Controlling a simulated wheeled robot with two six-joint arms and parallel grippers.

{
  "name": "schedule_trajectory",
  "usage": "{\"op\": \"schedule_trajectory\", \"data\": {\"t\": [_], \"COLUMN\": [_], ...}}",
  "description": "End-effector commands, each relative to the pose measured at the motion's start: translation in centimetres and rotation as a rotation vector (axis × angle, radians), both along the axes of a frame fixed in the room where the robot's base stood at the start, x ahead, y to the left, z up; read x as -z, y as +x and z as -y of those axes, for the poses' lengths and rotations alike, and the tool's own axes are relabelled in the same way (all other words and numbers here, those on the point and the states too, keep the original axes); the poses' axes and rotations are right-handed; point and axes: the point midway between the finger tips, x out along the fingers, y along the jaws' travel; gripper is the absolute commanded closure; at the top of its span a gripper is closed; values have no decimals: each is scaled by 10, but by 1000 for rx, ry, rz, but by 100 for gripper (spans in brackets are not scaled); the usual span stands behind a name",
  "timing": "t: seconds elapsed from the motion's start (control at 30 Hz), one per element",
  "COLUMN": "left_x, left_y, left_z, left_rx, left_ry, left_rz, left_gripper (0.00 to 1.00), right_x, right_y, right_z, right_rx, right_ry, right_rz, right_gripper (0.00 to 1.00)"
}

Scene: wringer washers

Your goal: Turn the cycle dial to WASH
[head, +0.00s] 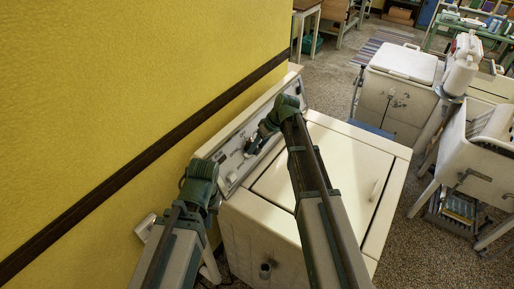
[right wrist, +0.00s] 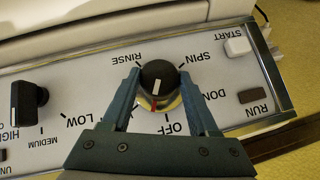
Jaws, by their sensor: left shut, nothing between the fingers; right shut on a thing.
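The cycle dial (right wrist: 158,74) is a black round knob with a white pointer line, on the washer's light control panel (right wrist: 95,82). The right wrist view shows RINSE, SPIN, a partly covered DONE, and OFF around it. No WASH label is visible; my fingers cover part of the ring. The white line points toward the picture's bottom, where a red mark shows, left of OFF. My right gripper (right wrist: 159,82) is shut on the dial, one finger on each side. In the head view my left gripper (head: 205,168) is at the panel's near end; its fingertips are hard to see.
A second black knob (right wrist: 29,98) marked LOW, MEDIUM and HIGH is left of the dial. A white START button (right wrist: 237,46) and a dark RUN window (right wrist: 252,96) are to its right. The washer (head: 345,165) stands along the yellow wall (head: 110,80). Other washers (head: 400,85) stand right.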

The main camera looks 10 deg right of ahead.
Motion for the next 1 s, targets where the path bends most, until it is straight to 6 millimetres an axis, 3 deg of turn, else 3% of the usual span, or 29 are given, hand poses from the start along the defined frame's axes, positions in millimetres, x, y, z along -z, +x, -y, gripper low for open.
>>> {"op": "schedule_trajectory", "data": {"t": [0.5, 1.0], "left_x": [32, 46], "left_y": [0, 0], "left_z": [0, 0], "left_rx": [-1, -2], "left_ry": [0, 0], "left_rz": [0, 0], "left_gripper": [100, 100], "right_x": [6, 4], "right_y": [3, 2], "right_z": [5, 6], "right_rx": [163, 225], "right_ry": [275, 380], "right_rz": [-282, -388], "right_gripper": [95, 95]}}
